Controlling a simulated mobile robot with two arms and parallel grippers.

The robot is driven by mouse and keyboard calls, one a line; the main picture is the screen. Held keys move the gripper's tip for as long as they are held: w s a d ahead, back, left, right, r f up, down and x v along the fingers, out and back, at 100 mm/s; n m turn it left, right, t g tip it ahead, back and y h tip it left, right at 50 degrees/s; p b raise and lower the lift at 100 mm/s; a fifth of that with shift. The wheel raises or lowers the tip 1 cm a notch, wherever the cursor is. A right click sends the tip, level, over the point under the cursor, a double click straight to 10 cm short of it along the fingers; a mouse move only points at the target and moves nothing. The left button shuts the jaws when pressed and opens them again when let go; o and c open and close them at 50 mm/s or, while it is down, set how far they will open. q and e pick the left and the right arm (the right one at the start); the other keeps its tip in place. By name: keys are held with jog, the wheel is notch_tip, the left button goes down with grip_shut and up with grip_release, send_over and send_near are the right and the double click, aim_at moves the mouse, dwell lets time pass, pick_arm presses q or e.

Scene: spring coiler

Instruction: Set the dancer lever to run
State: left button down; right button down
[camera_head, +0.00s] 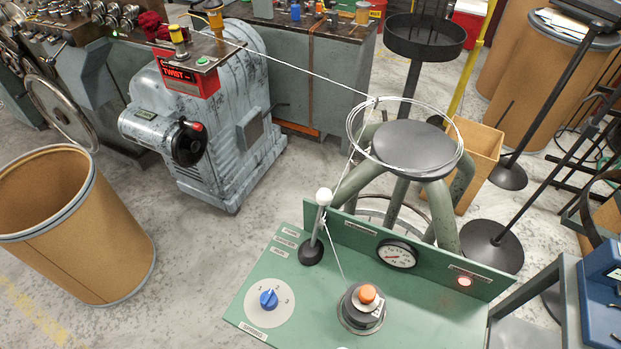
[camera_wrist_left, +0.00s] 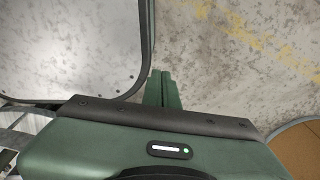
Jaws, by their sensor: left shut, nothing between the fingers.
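The dancer lever (camera_head: 317,225) stands on the green panel (camera_head: 300,290) in the head view. It has a white ball knob (camera_head: 323,195), a grey rod and a black round boot. It is near upright, leaning slightly right at the top. Several small labels (camera_head: 285,242) sit in a column to its left; their words are too small to read surely. My left gripper (camera_wrist_left: 163,75) shows only in the left wrist view, its green fingers shut and empty above the floor. The lever is not in that view. My right gripper is in neither view.
Wire coils hang over a stool-like stand (camera_head: 410,148) behind. A brown drum (camera_head: 120,235) stands left; floor between is clear.

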pick_arm(q)
jog(key=w+r+n+h, duration=0.1)
jog(key=w+r+n, duration=0.15)
jog(key=w, duration=0.65)
jog(key=w+r+n+h, duration=0.1)
jog(key=w+r+n, duration=0.15)
jog(key=w, duration=0.55)
jog(key=w+d+r+n+t+h, duration=0.1)
jog(key=w+d+r+n+h, duration=0.15)
jog(key=w+r, duration=0.55)
jog(key=w+d+r+n+t+h, duration=0.25)
jog(key=w+r, duration=0.35)
jog(key=w, duration=0.4)
jog(key=w+d+r+h, duration=0.25)
jog(key=w+r, duration=0.25)
jog(key=r, duration=0.5)
jog(key=w+d+r+h, duration=0.25)
jog(key=w+r, duration=0.25)
jog(key=r, duration=0.5)
notch_tip(320, 180, up, 22)
jog(key=s+d+m+g+h, duration=0.1)
jog(key=d+m+g+h, duration=0.1)
jog(key=m+h, duration=0.2)
jog(key=shift+s+d+f, duration=0.15)
jog(key=shift+s+d, duration=0.05)
jog(key=shift+d, duration=0.1)
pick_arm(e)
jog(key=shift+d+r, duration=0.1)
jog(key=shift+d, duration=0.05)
